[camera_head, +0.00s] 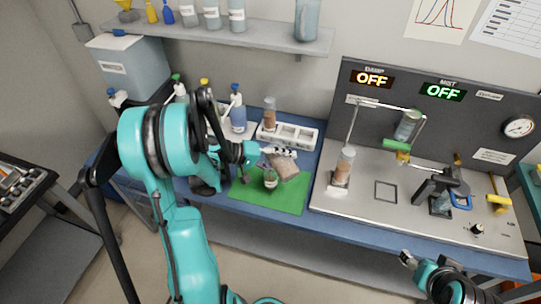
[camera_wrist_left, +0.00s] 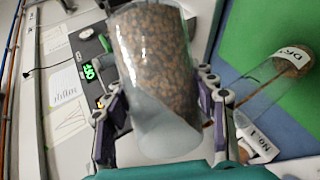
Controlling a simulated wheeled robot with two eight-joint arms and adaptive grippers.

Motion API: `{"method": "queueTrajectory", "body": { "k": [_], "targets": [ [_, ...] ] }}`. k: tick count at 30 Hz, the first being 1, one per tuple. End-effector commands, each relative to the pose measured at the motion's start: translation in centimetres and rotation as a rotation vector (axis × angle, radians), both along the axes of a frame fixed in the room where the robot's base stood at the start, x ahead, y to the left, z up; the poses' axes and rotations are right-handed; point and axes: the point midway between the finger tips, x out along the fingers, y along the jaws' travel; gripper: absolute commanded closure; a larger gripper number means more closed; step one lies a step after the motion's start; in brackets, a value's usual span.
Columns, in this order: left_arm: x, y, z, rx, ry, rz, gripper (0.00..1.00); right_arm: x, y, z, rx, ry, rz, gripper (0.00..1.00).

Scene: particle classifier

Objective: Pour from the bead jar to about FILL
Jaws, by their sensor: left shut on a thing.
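My left gripper (camera_head: 272,153) is shut on a clear jar of brown beads (camera_head: 287,167) above the green mat (camera_head: 290,198). In the left wrist view the bead jar (camera_wrist_left: 155,60) sits between the two fingers, with beads in one end and clear wall at the other. It looks tilted. A small jar with a white label (camera_head: 270,179) is on the mat below the gripper. A clear tube with a white label and brown contents (camera_wrist_left: 270,78) is beside the held jar. No FILL mark is readable. My right gripper (camera_head: 408,259) is at the lower right, its fingers too small to judge.
A white rack (camera_head: 303,136) holds a tube of brown grains (camera_head: 270,113) behind the gripper. Another tube (camera_head: 343,165) stands on the metal panel (camera_head: 355,205) to the right, where displays read OFF. Bottles (camera_head: 238,113) stand at the back left. The mat's front is clear.

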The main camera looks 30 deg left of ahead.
Motion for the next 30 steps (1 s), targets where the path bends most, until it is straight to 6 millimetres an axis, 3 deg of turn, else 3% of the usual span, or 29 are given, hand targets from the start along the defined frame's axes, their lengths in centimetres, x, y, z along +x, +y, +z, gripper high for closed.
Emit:
{"method": "queueTrajectory", "body": {
  "k": [30],
  "targets": [
    [0.17, 0.29, 0.38, -0.051, 0.03, 0.001, 0.85, 0.0, 0.0, -0.27, 0.0, 0.0, 0.0, 0.42]
  ]
}}
